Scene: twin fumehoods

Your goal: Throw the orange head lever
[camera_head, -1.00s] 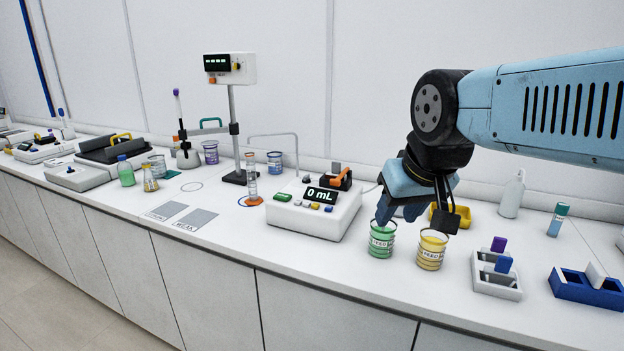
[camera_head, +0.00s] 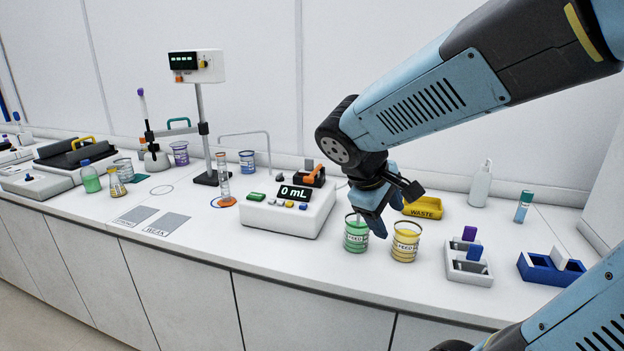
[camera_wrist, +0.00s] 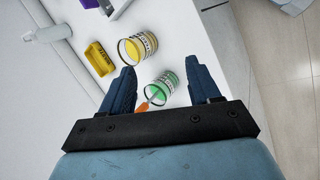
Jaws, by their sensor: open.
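The orange lever (camera_head: 314,174) sits on a dark mount on top of the white dosing unit (camera_head: 270,219), whose display reads 0 mL. My gripper (camera_head: 376,218) is to the right of the lever, over the bench near the green feed beaker (camera_head: 357,239). In the wrist view, my gripper (camera_wrist: 161,68) is open, its two blue fingers apart with nothing held. The green beaker (camera_wrist: 166,82) shows between them. A small orange piece (camera_wrist: 143,106) shows low between the fingers; I cannot be sure it is the lever's tip.
The yellow feed beaker (camera_head: 405,243) stands right of the green one, close to my gripper. A yellow waste tray (camera_head: 423,208) lies behind. A white cuvette rack (camera_head: 468,263) and a blue rack (camera_head: 548,270) are to the right. A stand (camera_head: 205,130) rises left of the dosing unit.

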